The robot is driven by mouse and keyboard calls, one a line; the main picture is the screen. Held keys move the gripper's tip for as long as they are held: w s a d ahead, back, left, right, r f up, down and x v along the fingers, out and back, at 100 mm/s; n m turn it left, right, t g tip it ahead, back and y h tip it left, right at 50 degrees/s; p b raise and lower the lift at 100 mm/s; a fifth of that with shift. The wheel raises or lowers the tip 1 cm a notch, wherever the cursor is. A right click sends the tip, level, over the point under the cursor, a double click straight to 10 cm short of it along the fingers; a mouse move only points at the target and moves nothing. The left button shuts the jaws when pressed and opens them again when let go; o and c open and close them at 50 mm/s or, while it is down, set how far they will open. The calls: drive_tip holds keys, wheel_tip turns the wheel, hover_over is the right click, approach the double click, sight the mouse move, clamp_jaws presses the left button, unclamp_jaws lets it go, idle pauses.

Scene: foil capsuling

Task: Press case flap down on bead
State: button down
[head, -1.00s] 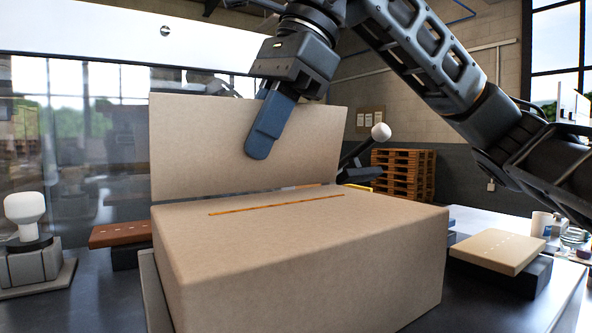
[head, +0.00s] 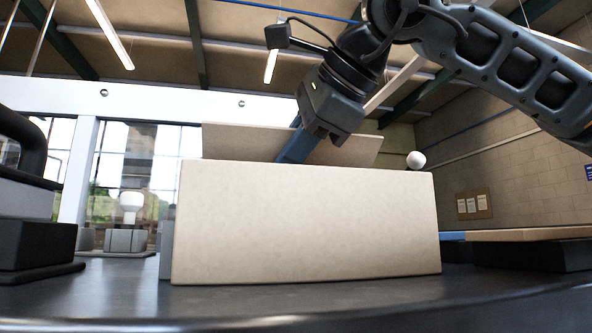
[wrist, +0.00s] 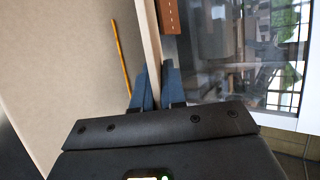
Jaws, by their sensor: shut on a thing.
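The case (head: 305,225) is a tan cardboard box on the dark table, its front face toward me. Its flap (head: 235,143) stands raised behind the top, and its lower part is hidden by the box. My gripper (head: 290,153) is at the flap with its blue fingers pointing down. In the wrist view the fingers (wrist: 155,66) lie on either side of the flap edge (wrist: 149,25), shut on it. The bead (wrist: 121,58) is a thin orange line on the case top in the wrist view. It is hidden in the head view.
A brown block (wrist: 169,17) lies beyond the flap in the wrist view. A tan pad on a dark block (head: 530,235) is at the right. A white-topped device (head: 131,207) stands at the left, and a white knob (head: 416,160) shows behind the case. Table in front is clear.

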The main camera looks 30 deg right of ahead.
drive_tip(key=shift+f+t+b, duration=0.15)
drive_tip(key=shift+t+b, duration=0.15)
drive_tip(key=c, duration=1.3)
unclamp_jaws()
drive_tip(key=shift+s, duration=0.1)
